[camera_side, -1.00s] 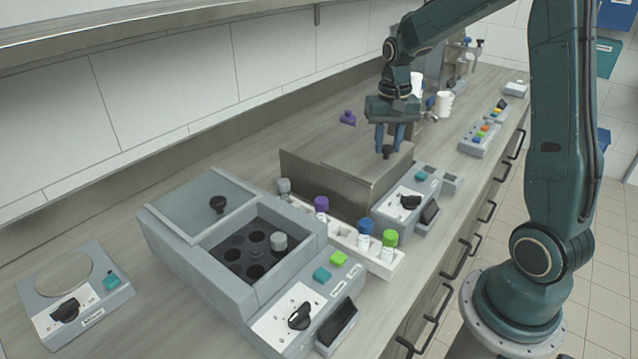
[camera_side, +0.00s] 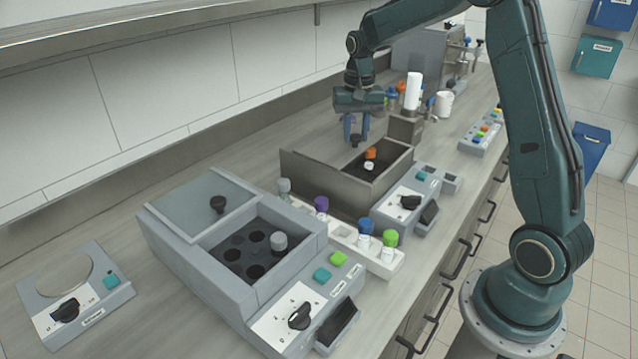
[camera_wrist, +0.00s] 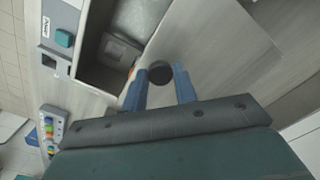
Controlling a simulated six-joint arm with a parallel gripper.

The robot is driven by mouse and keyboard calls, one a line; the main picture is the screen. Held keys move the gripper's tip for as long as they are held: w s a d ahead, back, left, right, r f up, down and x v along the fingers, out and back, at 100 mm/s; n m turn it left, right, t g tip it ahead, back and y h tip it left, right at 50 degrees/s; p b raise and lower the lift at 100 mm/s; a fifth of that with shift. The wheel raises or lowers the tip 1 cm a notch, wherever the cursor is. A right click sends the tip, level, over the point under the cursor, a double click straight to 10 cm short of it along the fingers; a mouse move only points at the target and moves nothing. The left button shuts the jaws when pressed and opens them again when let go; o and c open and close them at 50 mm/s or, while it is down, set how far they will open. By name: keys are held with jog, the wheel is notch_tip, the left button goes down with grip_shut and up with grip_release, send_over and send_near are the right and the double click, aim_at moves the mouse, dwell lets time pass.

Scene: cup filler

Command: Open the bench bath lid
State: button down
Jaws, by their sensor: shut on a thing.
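The metal-walled bench bath (camera_side: 335,188) stands mid-bench and its inside shows. An orange-capped item (camera_side: 370,153) and a small white-topped item (camera_side: 369,165) are in it. My gripper (camera_side: 356,138) is above its back left part, shut on the dark round lid knob (camera_wrist: 160,72). In the wrist view, the flat lid (camera_wrist: 215,55) extends right from the knob, and the uncovered opening is on the left.
A grey bath with a clear lid panel (camera_side: 203,203) stands front left, its wells exposed. A white rack (camera_side: 375,256) with capped tubes lies between the baths. A white cup (camera_side: 444,103) and a tall white cylinder (camera_side: 413,91) stand behind.

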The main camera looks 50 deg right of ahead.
aim_at(344, 142)
jog(key=shift+w+r, duration=0.1)
jog(key=shift+w, duration=1.7)
jog(key=c, duration=1.1)
grip_release()
jog(key=shift+s, duration=0.1)
notch_tip(344, 142, up, 14)
